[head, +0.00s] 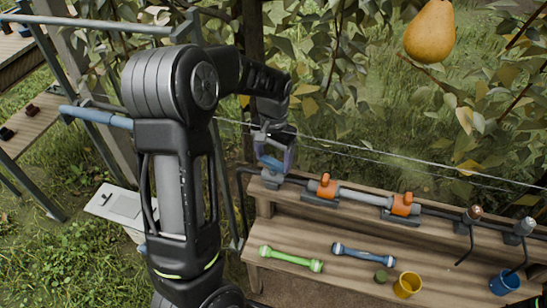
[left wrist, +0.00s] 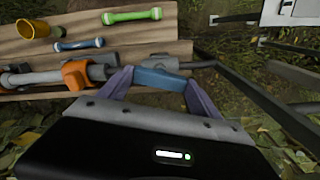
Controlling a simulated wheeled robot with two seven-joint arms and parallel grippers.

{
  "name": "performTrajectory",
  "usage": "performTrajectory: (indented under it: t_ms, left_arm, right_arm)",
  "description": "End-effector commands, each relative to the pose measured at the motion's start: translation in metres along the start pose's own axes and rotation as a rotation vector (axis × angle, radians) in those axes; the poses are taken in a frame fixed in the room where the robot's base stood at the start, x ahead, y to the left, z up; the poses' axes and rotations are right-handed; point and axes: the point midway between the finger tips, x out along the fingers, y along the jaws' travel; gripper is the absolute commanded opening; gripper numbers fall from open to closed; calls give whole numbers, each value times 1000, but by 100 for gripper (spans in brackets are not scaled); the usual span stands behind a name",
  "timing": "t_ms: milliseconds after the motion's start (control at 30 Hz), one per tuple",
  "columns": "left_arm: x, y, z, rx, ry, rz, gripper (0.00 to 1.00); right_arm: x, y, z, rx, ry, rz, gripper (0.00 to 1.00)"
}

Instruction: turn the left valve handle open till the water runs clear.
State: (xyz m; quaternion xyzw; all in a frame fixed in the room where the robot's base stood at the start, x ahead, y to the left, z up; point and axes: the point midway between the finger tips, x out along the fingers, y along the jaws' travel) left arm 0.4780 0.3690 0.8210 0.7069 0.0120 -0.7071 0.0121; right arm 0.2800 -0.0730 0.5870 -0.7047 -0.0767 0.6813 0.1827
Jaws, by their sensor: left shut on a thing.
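The left valve's blue handle (head: 268,161) sits above its grey body at the left end of the pipe on the upper plank. My left gripper (head: 276,152) is shut on the handle from above. In the left wrist view, the blue handle (left wrist: 158,80) lies between the two purple-grey fingers of the left gripper (left wrist: 157,88). The grey pipe (head: 360,197) runs right from the valve, with two orange fittings (head: 326,187) on it. No running water can be made out. My right gripper is not in view.
On the lower plank (head: 300,243) lie a green bar (head: 291,259), a blue bar (head: 363,255), a yellow cup (head: 407,285) and a blue mug (head: 504,282). Two spouts stand at the right. A pear (head: 430,32) hangs at top right. Wires cross behind the bench.

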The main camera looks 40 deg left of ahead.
Motion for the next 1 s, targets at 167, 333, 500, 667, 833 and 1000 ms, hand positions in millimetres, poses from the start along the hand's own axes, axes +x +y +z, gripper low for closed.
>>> performTrajectory:
  t_ms: [167,333,500,667,833,1000]
  left_arm:
    - [-1,0,0,-139,1,-1,32]
    - [-1,0,0,-239,1,-1,32]
    - [-1,-1,0,-296,1,-1,32]
    - [-1,-1,0,-318,1,-1,32]
    - [-1,-1,0,-321,1,-1,32]
    - [-1,-1,0,-321,1,-1,32]
  right_arm:
    - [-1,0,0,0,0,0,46]
    - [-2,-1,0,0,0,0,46]
    - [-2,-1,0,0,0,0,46]
    - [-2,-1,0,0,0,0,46]
    - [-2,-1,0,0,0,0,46]
    - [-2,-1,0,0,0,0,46]
